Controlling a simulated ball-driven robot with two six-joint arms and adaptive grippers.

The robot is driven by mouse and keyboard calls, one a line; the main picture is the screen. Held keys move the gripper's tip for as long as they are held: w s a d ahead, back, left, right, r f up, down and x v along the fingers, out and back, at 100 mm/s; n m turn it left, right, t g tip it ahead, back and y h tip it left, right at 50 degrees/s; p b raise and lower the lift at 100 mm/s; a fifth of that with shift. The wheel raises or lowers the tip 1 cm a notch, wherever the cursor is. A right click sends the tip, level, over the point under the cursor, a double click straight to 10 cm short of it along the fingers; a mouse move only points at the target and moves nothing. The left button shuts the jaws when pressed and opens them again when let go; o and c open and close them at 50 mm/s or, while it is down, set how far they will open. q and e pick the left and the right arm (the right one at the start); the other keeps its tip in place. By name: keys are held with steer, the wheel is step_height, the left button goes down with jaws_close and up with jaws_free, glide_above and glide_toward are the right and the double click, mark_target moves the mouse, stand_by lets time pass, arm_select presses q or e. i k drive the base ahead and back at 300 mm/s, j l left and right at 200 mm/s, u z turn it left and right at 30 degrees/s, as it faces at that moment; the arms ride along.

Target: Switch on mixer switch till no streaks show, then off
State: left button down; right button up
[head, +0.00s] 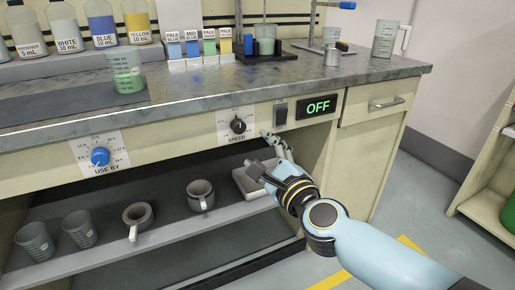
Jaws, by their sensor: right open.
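The mixer switch (281,113) is a dark rocker on the bench's front panel, between the speed knob (238,126) and a display (318,106) reading OFF in green. My right gripper (261,151) is open and empty, just below the switch and the knob, with its upper finger near the panel. I cannot tell whether that finger touches the panel. A beaker (265,46) stands on a dark stand on the bench above; its contents are too small to judge for streaks. My left gripper is out of view.
A blue USE BY dial (100,156) is on the panel at left. A beaker with green marks (127,78) stands on the bench. The shelf (170,236) below holds mugs, dark cups and a pale tray (250,181) behind my right gripper. A drawer handle (386,103) sticks out at right.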

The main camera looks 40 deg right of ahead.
mark_target(282, 114)
steer(key=z, duration=1.35)
